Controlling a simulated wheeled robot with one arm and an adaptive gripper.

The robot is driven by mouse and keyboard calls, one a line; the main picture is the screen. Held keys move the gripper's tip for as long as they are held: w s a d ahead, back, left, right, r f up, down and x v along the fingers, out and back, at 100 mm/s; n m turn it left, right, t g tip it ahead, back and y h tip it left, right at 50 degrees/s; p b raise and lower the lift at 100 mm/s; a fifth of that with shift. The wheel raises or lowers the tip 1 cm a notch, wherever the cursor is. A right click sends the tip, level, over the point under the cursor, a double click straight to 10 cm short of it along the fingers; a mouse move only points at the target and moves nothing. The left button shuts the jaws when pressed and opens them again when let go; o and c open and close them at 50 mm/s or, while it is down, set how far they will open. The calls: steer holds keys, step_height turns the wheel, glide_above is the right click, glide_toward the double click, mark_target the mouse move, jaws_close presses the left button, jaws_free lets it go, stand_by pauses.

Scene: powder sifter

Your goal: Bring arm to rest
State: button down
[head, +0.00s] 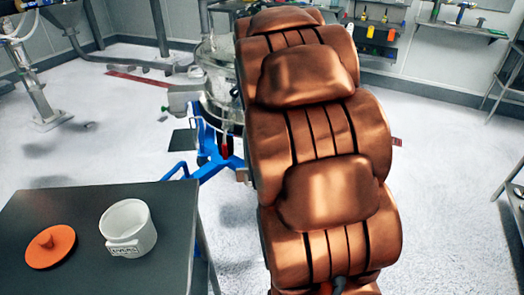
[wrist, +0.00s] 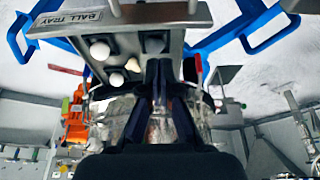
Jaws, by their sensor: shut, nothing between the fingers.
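My arm in its copper-coloured cover fills the middle of the head view and hides much of what stands behind it. My gripper (wrist: 160,68) shows in the wrist view, its two black fingers together and empty. Beyond the fingers is a metal ball tray (wrist: 130,14) with a "BALL TRAY" label and several white balls. I cannot tell whether the fingers touch it. The clear sifter vessel (head: 212,62) stands behind my arm on a blue wheeled frame (head: 206,158). The gripper is hidden in the head view.
A dark table (head: 70,210) at the lower left holds a white labelled pot (head: 128,228) and an orange lid (head: 50,247) beside it. A wall shelf (head: 465,28) and a metal stand (head: 512,80) are at the right. The pale floor between is mostly clear.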

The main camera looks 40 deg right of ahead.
steer(key=shift+s+a+r, duration=0.1)
steer(key=shift+s+r, duration=0.05)
steer(key=shift+r, duration=0.45)
steer(key=shift+a, duration=0.1)
steer(key=s+a+r+n+g+y+p, duration=0.2)
steer(key=s+a+n+g+p, duration=0.2)
steer(key=s+a, duration=2.1)
steer(key=n+p, duration=0.1)
steer(key=n, duration=0.2)
steer(key=shift+a+g, duration=0.15)
steer(key=shift+g, duration=0.25)
steer(key=shift+r, duration=0.1)
